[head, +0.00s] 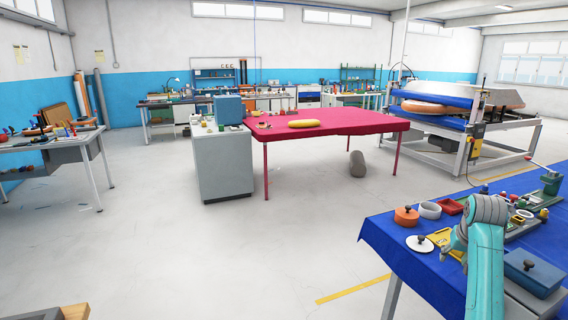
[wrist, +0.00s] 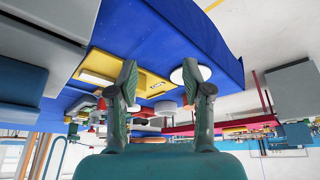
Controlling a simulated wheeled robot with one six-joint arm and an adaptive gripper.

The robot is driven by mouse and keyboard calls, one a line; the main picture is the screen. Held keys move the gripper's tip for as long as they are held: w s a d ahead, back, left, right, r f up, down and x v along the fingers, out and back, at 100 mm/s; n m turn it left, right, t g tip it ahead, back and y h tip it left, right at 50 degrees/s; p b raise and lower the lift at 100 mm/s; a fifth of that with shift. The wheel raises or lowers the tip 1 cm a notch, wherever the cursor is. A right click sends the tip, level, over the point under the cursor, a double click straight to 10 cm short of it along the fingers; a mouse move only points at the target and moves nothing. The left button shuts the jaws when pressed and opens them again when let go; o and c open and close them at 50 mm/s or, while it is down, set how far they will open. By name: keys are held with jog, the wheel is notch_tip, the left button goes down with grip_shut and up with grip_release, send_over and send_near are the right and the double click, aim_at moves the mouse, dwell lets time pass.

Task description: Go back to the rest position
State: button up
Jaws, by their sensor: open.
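My teal arm reaches over the blue-covered table (head: 385,240) at the lower right of the head view. My gripper (head: 453,245) is above this table, near a yellow tray (head: 437,238). In the wrist view my gripper (wrist: 160,78) shows two fingers spread apart with nothing between them. That view appears upside down, with the yellow tray (wrist: 97,66) by the left finger and a white disc (wrist: 178,76) by the right finger. How high the gripper is above the table is hard to tell.
On the blue table are the white disc (head: 414,246), an orange pot (head: 406,217), a white ring (head: 430,210), a red tray (head: 450,206) and a blue box (head: 534,275). A red-covered table (head: 340,120) stands farther back. The floor between is mostly clear.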

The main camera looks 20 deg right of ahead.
jog(key=s+a+f+n+t, duration=0.1)
jog(key=s+a+f+t, duration=0.1)
jog(key=a+f, duration=0.9)
jog(key=s+a+f+n+t, duration=0.1)
jog(key=s+a+f, duration=0.2)
jog(key=a+f, duration=0.85)
jog(key=s+a+f+n+t, duration=0.1)
jog(key=s+a+f+t, duration=0.1)
jog(key=s+a+f, duration=0.5)
jog(key=s+a+r+n+t, duration=0.1)
jog(key=s+a, duration=0.5)
jog(key=s, duration=0.3)
jog(key=s+a+r+n+t, duration=0.1)
jog(key=s+a+t, duration=0.1)
jog(key=s+a, duration=0.55)
jog(key=s+a+r+n+t+y, duration=0.1)
jog(key=s+a+r, duration=0.1)
jog(key=s+r, duration=0.6)
jog(key=s+a+r+n+t+y, duration=0.1)
jog(key=s+a+r+y, duration=0.1)
jog(key=s+r, duration=0.5)
jog(key=shift+s+r+n+t, duration=0.3)
jog(key=shift+s+r+t, duration=0.1)
jog(key=shift+s, duration=0.75)
